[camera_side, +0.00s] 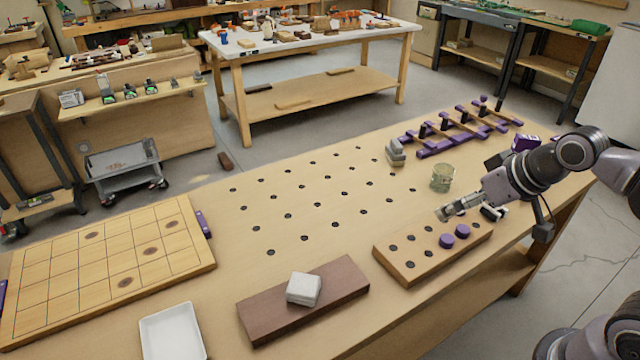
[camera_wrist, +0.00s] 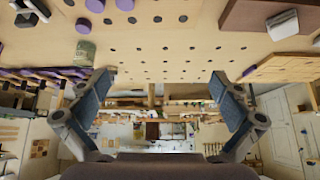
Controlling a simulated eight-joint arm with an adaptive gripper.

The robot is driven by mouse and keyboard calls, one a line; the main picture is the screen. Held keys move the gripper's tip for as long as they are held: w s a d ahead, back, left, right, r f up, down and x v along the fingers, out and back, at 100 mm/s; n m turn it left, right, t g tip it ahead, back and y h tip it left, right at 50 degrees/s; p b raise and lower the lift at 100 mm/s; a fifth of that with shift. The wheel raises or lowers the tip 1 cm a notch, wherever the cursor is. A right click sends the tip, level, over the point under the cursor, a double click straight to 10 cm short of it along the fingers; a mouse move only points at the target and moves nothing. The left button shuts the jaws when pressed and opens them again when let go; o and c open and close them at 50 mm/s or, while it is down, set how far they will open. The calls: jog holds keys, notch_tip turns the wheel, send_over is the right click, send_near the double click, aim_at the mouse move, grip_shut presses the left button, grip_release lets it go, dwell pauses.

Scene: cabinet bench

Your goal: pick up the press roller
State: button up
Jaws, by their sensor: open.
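My gripper (camera_side: 468,210) is open and empty, above the far edge of a wooden block with holes (camera_side: 410,266) at the right of the bench. In the wrist view its two fingers (camera_wrist: 158,80) stand wide apart with nothing between them. I cannot make out with certainty which thing is the press roller. A greenish cylindrical can (camera_side: 442,178) stands upright behind my gripper, apart from it; it also shows in the wrist view (camera_wrist: 84,52). Two purple round pegs (camera_side: 454,236) sit in the holed block.
A purple and wood rack (camera_side: 460,130) and a small grey stack (camera_side: 396,152) stand at the back. A brown board (camera_side: 345,283) bears a pale block (camera_side: 304,289). A white tray (camera_side: 172,332) and a grid board (camera_side: 100,265) lie left. The dotted middle is clear.

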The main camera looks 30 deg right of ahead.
jog(key=shift+s+a+f+n, duration=0.3)
jog(key=shift+a+f, duration=0.1)
jog(key=shift+f, duration=0.05)
jog(key=c, duration=1.2)
jog(key=shift+d, duration=0.1)
jog(key=w+d+m+g, duration=0.3)
jog(key=d+m, duration=0.4)
jog(key=d, duration=0.3)
jog(key=w+d+m+g, duration=0.2)
jog(key=w+d+m, duration=0.2)
jog(key=d+m, duration=0.45)
jog(key=d+f+m, duration=0.1)
jog(key=d+f, duration=0.1)
jog(key=d, duration=0.1)
jog(key=d+f+m+g, duration=0.1)
jog(key=d+f, duration=0.2)
jog(key=d+f+m, duration=0.1)
jog(key=d+f, duration=0.2)
jog(key=d, duration=0.1)
jog(key=shift+s+f+g, duration=0.25)
jog(key=shift+s+g, duration=0.15)
jog(key=shift+w+d+f, duration=0.1)
jog(key=shift+w+f, duration=0.05)
jog(key=shift+f, duration=1.2)
jog(key=shift+w+d+f, duration=0.1)
jog(key=shift+w+f, duration=0.05)
jog(key=shift+f, duration=1.2)
